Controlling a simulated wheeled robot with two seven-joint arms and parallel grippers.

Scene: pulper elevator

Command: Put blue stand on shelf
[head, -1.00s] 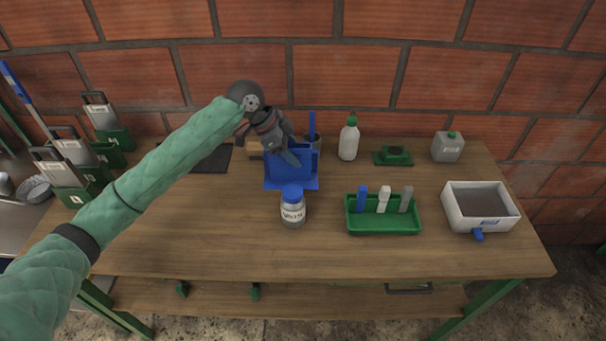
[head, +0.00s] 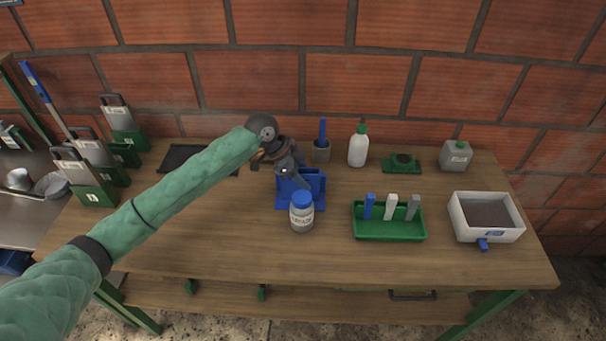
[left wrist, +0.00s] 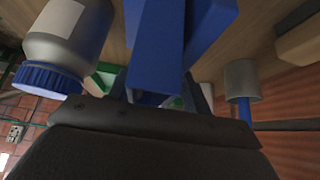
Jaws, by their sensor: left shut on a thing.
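The blue stand (head: 313,183) is near the middle of the wooden table, behind a jar with a blue cap (head: 302,218). My left gripper (head: 288,172) reaches down onto it from behind and is shut on it. In the left wrist view, the blue stand (left wrist: 157,45) fills the upper middle between the dark fingers (left wrist: 160,90); the exact grip is partly hidden. Whether the stand touches the tabletop is unclear. A wooden shelf board (head: 225,306) runs under the table. My right gripper is not in view.
A grey cup with a blue-handled tool (head: 322,150), a white bottle (head: 358,150) and a grey canister (head: 456,156) stand at the back. A green tray (head: 390,232) and a white box (head: 487,226) are to the right. The table's front left is clear.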

